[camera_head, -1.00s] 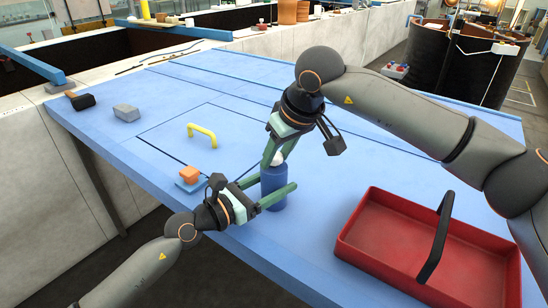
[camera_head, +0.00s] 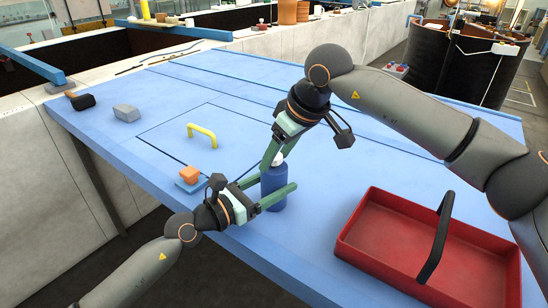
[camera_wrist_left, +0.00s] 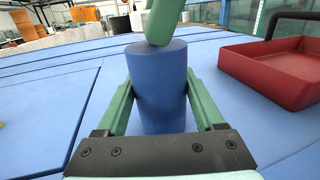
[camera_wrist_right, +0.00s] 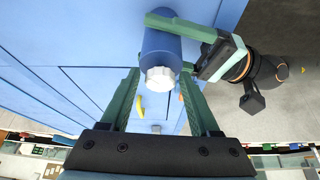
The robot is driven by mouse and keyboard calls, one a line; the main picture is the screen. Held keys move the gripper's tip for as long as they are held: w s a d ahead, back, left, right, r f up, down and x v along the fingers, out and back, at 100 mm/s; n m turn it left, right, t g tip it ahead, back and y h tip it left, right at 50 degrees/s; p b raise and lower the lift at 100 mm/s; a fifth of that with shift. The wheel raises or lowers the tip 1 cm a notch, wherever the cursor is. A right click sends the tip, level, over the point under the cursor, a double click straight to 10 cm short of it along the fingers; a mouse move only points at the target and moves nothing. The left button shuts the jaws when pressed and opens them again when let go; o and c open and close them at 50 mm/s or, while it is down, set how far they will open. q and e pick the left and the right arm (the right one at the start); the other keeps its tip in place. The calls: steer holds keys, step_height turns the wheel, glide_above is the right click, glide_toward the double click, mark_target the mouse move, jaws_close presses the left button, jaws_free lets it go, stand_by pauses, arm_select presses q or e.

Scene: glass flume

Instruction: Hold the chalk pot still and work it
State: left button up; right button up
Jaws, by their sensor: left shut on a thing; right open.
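The chalk pot (camera_head: 272,192) is a blue cylinder with a white ribbed cap (camera_wrist_right: 160,80). It stands upright near the table's front edge. My left gripper (camera_head: 278,187) is shut on the pot's body, one finger on each side; in the left wrist view the pot (camera_wrist_left: 160,90) fills the gap between the fingers. My right gripper (camera_head: 278,155) points down at the pot's top from above. Its fingers are open, with the cap between or just beyond their tips. I cannot tell whether they touch it. In the left wrist view a right finger hides the cap.
A red tray (camera_head: 375,262) with a black handle stands to the right. A yellow handle (camera_head: 203,130), an orange knob (camera_head: 189,174) on a blue base, a grey block (camera_head: 126,112) and a black brush (camera_head: 84,102) lie to the left. The table's middle is mostly clear.

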steer(key=m, duration=0.1)
steer(key=m+t+h, duration=0.1)
steer(key=m, duration=0.1)
steer(key=m+h, duration=0.1)
steer(key=m, duration=0.1)
steer(key=shift+s+a, duration=0.1)
steer(key=shift+a, duration=0.15)
steer(key=m+h, duration=0.1)
steer(key=m, duration=0.1)
steer(key=m+h, duration=0.1)
steer(key=m, duration=0.2)
steer(key=shift+a+t, duration=0.1)
steer(key=shift+t, duration=0.3)
steer(key=c, duration=0.8)
steer(key=n, duration=0.1)
steer(key=n+y, duration=0.1)
steer(key=n, duration=0.1)
steer(key=n+y, duration=0.1)
steer(key=n, duration=0.1)
steer(key=shift+d, duration=0.25)
steer(key=n+g+y, duration=0.1)
steer(key=n, duration=0.1)
steer(key=n+y, duration=0.1)
steer(key=n, duration=0.2)
steer(key=shift+d+g, duration=0.1)
steer(key=shift+g, duration=0.3)
